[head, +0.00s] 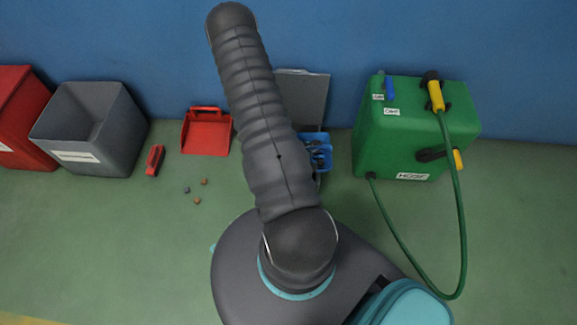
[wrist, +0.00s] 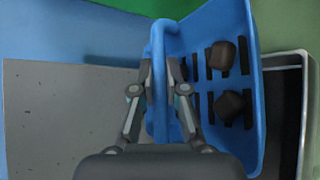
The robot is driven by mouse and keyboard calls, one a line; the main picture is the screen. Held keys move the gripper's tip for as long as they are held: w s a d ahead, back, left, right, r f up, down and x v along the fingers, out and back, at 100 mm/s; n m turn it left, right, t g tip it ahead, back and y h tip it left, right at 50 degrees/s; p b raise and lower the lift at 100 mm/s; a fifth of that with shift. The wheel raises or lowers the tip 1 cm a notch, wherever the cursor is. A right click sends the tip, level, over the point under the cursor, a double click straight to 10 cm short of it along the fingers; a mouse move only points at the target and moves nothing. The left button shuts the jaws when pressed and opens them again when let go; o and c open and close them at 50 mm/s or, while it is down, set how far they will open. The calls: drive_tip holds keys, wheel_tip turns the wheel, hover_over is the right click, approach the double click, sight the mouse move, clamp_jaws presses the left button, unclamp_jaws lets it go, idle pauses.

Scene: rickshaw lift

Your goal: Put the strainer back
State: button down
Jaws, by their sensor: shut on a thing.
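The blue strainer (wrist: 205,50) is in the wrist view, a slotted scoop with a blue bar handle (wrist: 158,45) on its left side. Two dark brown lumps (wrist: 222,55) lie against its slots. My gripper (wrist: 160,75) is shut on the handle, with a finger on each side of it. In the head view part of the blue strainer (head: 320,150) shows just right of my arm, which hides the rest of it and my gripper. A grey box rim (wrist: 300,57) lies beside and beyond the strainer; I cannot tell whether they touch.
A grey upright panel (head: 304,95) stands by the blue wall. A green hose box (head: 400,130) with a looped hose (head: 462,230) is at right. A red dustpan (head: 206,132), red brush (head: 155,160), grey bin (head: 85,130) and several small lumps (head: 196,199) are at left.

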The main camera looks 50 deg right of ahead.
drive_tip(key=shift+s+d+f+m+g, duration=0.1)
drive_tip(key=shift+s+f+m+g, duration=0.15)
drive_tip(key=shift+s, duration=0.4)
drive_tip(key=shift+s+f+m+g, duration=0.1)
drive_tip(key=shift+s+m+g, duration=0.15)
drive_tip(key=shift+s, duration=0.35)
drive_tip(key=shift+w+f, duration=0.15)
drive_tip(key=shift+f, duration=0.05)
drive_tip(key=shift+w+a+f+b, duration=0.45)
drive_tip(key=shift+w+f+b, duration=0.05)
drive_tip(key=shift+w+f, duration=1.3)
drive_tip(key=shift+w+a+f+b, duration=0.4)
drive_tip(key=shift+w+f+b, duration=0.05)
drive_tip(key=shift+w+f, duration=1.3)
drive_tip(key=shift+w+a+f+b, duration=0.45)
drive_tip(key=shift+w+f+b, duration=0.05)
drive_tip(key=shift+w+f, duration=1.3)
drive_tip(key=c, duration=1.2)
unclamp_jaws()
